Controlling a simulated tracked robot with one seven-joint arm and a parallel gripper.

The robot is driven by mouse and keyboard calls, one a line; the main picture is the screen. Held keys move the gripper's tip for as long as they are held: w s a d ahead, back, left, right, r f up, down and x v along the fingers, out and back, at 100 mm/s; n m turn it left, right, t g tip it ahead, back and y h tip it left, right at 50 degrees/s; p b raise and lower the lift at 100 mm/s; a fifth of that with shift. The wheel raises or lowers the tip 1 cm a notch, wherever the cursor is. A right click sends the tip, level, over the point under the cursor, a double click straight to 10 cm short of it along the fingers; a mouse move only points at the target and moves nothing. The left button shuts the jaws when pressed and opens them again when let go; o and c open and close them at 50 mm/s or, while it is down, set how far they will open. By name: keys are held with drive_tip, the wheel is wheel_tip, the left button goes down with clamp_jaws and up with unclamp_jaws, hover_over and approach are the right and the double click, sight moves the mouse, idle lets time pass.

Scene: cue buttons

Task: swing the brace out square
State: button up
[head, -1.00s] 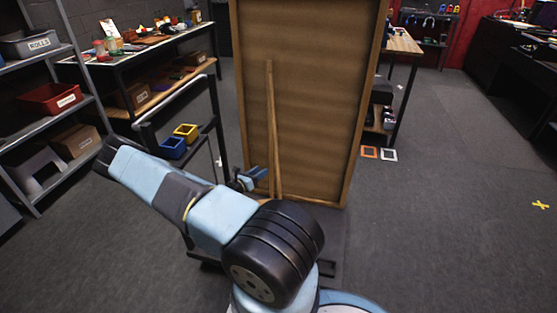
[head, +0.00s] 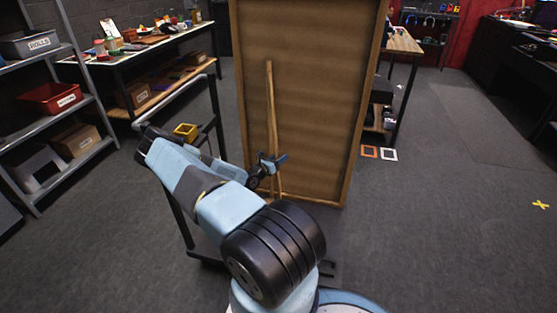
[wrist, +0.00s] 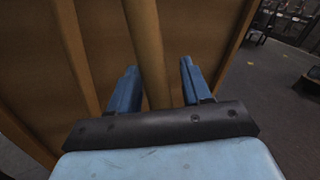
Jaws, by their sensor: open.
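A tall brown wooden panel (head: 320,90) in a light frame stands upright in the head view. The brace, a narrow wooden bar (head: 270,105), runs up the panel's near face, nearly flat against it. My gripper (head: 273,164) is open at the lower part of the brace. In the wrist view, the brace (wrist: 146,45) passes between the two blue fingers of my gripper (wrist: 159,66), with gaps on both sides. A second wooden strip (wrist: 76,55) lies to its left. The brace's lower end is partly hidden by my gripper and arm.
A dark metal cart frame (head: 213,110) stands left of the panel, close to my arm. Shelves (head: 75,85) and a workbench (head: 150,48) are farther left. Another bench (head: 404,45) stands behind the panel.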

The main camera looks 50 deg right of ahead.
drive_tip(key=shift+d, duration=0.1)
drive_tip(key=shift+c, duration=0.3)
clamp_jaws()
drive_tip(key=shift+s, duration=0.1)
